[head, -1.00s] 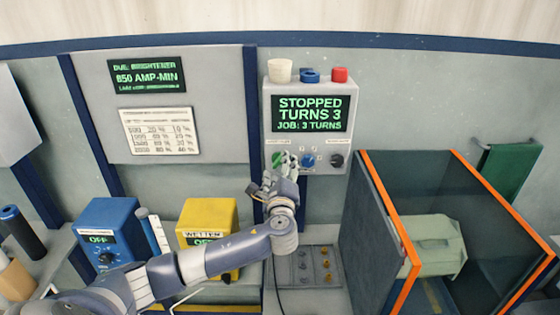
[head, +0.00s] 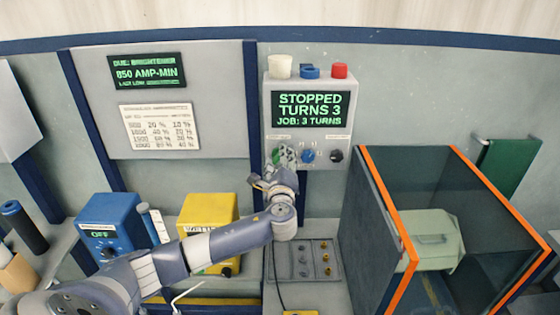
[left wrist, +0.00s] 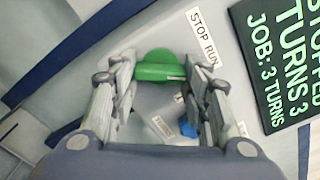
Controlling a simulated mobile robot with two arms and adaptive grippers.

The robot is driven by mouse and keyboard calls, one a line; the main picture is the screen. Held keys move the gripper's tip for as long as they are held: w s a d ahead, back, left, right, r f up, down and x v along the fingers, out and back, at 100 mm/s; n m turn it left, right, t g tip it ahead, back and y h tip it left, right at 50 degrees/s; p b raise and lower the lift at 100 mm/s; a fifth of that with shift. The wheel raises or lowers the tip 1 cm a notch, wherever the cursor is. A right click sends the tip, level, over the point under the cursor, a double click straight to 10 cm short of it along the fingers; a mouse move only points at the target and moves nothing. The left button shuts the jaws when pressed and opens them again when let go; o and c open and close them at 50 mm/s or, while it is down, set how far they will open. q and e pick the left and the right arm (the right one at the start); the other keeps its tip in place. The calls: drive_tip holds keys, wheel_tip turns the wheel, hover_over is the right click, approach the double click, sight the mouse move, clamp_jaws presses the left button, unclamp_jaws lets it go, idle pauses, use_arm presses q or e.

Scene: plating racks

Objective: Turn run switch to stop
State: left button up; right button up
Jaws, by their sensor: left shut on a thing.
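The run switch is a green knob (head: 277,155) at the lower left of the grey control box (head: 310,160) on the wall. In the left wrist view the green knob (left wrist: 158,68) lies between my fingertips under a label reading STOP RUN (left wrist: 203,37). My left gripper (head: 287,160) is shut on the knob's raised bar and partly hides it in the head view. The box display (head: 311,108) reads STOPPED, TURNS 3, JOB: 3 TURNS. My right gripper is not in view.
A blue knob (head: 308,156) and a black knob (head: 336,155) sit right of the switch. White, blue and red parts top the box. An orange-edged clear bin (head: 390,225) stands at right. Blue (head: 120,215) and yellow (head: 205,212) units stand below left.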

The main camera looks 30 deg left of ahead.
use_arm(q)
drive_tip(key=shift+r+n+b, duration=0.2)
drive_tip(key=shift+n+b, duration=5.9)
drive_tip(key=shift+n, duration=1.1)
drive_tip(key=shift+r, duration=0.1)
drive_tip(key=o, duration=1.1)
drive_tip(key=shift+c, duration=0.2)
